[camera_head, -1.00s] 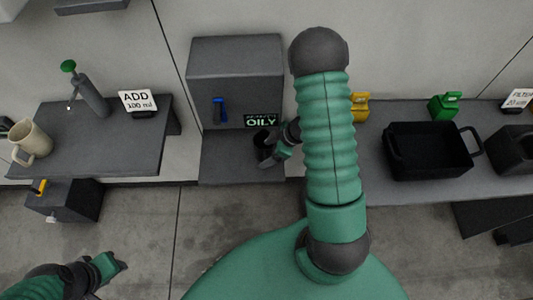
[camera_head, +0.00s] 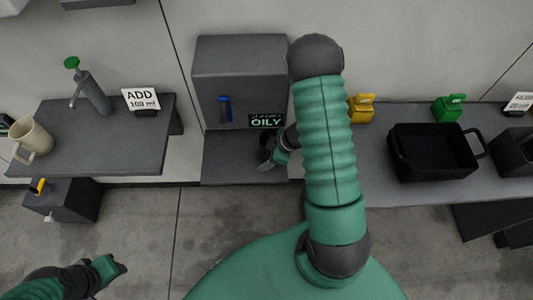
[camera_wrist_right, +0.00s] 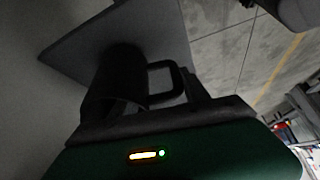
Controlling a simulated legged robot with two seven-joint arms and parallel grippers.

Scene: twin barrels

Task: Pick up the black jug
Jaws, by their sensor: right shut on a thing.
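The black jug (camera_wrist_right: 108,82) shows in the right wrist view as a dark cylinder with a square loop handle on its right. In the head view only a dark bit of the jug (camera_head: 267,142) shows, in front of the grey machine marked OILY. My right gripper (camera_head: 269,161) is at the jug and shut on it; its fingers are mostly hidden. I cannot tell whether the jug touches the machine's shelf. My left gripper (camera_head: 112,268) is low at the left, away from the jug; its jaws are unclear.
The grey machine (camera_head: 240,70) with a blue lever stands on its shelf (camera_head: 225,165). On the right bench are a black bin (camera_head: 433,165) and yellow (camera_head: 361,108) and green (camera_head: 447,108) containers.

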